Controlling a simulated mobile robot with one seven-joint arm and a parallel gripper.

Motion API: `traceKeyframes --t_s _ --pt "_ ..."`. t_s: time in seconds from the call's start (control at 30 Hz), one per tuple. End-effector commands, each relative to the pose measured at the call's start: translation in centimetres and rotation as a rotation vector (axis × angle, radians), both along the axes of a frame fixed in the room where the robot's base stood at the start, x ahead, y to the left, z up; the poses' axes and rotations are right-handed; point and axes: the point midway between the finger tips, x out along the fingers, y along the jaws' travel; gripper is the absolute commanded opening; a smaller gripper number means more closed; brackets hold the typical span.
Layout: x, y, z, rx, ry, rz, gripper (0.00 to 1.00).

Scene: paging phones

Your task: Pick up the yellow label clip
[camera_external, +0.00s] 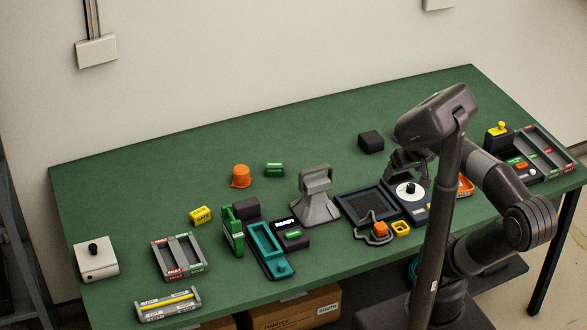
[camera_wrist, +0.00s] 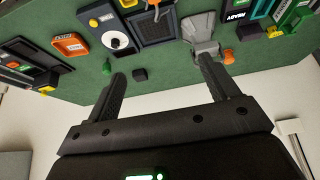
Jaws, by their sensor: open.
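The yellow label clip (camera_external: 201,215) is a small yellow block with dark lettering. It lies on the green table at the left, just behind and left of an upright green holder (camera_external: 232,232). In the wrist view a small yellow piece (camera_wrist: 272,32) at upper right looks like the same clip, partly beside the green holder. My gripper (camera_external: 404,165) is over the right half of the table, far from the clip. In the wrist view my gripper (camera_wrist: 161,68) has its fingers spread wide with nothing between them.
A grey stand (camera_external: 316,196), an orange cap (camera_external: 241,176) and a green clip (camera_external: 275,170) stand between my gripper and the yellow clip. A black block (camera_external: 371,140) lies near my gripper. A grey tray (camera_external: 157,257) is in front of the clip. The back left table is clear.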

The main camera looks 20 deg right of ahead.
Motion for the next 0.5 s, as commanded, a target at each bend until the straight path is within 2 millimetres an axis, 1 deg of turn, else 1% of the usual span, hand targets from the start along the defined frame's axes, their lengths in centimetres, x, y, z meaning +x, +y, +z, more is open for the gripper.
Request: traceKeyframes --t_s 0.07,0.17,0.3,0.47,0.5 --pt "0.8 0.3 0.5 0.003 0.009 0.006 0.8" --pt "2.7 1.0 1.7 0.007 0.028 0.019 0.8" --pt "6.7 2.7 3.6 0.017 0.067 0.041 0.8" --pt "11.4 5.2 5.2 0.025 0.111 0.066 0.8" --pt "12.6 5.9 5.4 0.027 0.122 0.07 0.8"
